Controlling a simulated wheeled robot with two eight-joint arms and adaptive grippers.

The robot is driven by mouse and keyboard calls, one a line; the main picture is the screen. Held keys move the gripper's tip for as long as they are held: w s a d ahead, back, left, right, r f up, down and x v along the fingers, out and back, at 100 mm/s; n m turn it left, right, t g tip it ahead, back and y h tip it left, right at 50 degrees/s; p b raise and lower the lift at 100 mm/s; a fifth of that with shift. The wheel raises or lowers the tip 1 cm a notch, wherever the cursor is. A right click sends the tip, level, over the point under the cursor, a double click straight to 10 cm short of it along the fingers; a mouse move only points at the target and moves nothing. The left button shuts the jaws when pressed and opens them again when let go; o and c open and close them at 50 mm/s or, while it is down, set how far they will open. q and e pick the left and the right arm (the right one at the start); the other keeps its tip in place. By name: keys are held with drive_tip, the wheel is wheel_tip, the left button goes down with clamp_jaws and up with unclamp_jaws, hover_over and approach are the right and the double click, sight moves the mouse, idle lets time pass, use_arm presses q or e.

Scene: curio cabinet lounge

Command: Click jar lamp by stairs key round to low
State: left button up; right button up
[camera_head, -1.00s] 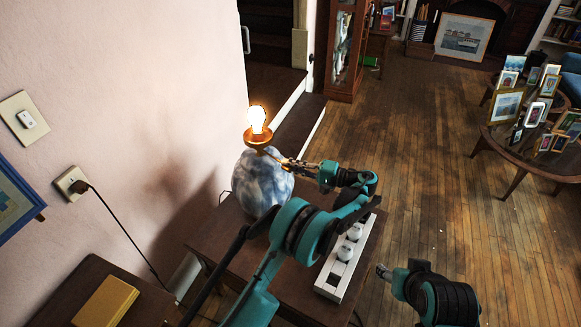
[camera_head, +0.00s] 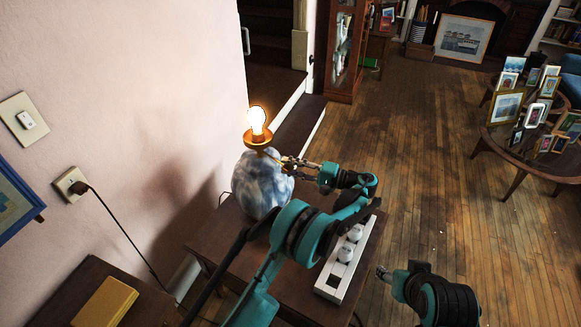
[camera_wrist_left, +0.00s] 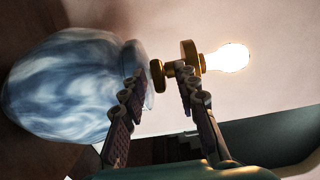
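The jar lamp, a round blue-and-white marbled jar (camera_head: 258,185) with a brass socket and a bare bulb (camera_head: 257,120), stands on a dark wooden table. The bulb is lit. In the left wrist view the jar (camera_wrist_left: 65,85) lies to the left and the glowing bulb (camera_wrist_left: 228,58) to the right. The small brass key (camera_wrist_left: 157,74) sticks out from the socket (camera_wrist_left: 190,58). My left gripper (camera_wrist_left: 160,80) has its fingers apart, one on each side of the key. It also shows in the head view (camera_head: 285,164). My right gripper (camera_head: 382,271) is low at the right, its fingers unclear.
A wall outlet (camera_head: 70,183) with a cord and a switch (camera_head: 26,119) are at left. A yellow book (camera_head: 106,302) lies front left. Stairs (camera_head: 270,80) rise behind the lamp.

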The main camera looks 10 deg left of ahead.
use_arm(q)
drive_tip(key=s+d, duration=0.2)
drive_tip(key=d, duration=0.9)
drive_tip(key=shift+d, duration=0.4)
drive_tip(key=s+a+r+m+h, duration=0.1)
drive_tip(key=a+r+h, duration=0.25)
drive_tip(key=a, duration=0.35)
drive_tip(key=s+a+r+m+h, duration=0.1)
drive_tip(key=a+r+h, duration=0.1)
drive_tip(key=a+r, duration=0.35)
drive_tip(key=s+a+r+h, duration=0.1)
drive_tip(key=s+a+h, duration=0.4)
drive_tip(key=s+a, duration=0.3)
drive_tip(key=s+d+f+n+t+h, duration=0.1)
drive_tip(key=s+f+n+t+h, duration=0.1)
drive_tip(key=s, duration=0.9)
drive_tip(key=s+d+f+n+t+h, duration=0.2)
drive_tip(key=s+f+h, duration=0.2)
drive_tip(key=s, duration=0.6)
drive_tip(key=shift+s+d+f+h, duration=0.25)
drive_tip(key=shift+s+h, duration=0.1)
drive_tip(key=shift+h, duration=0.3)
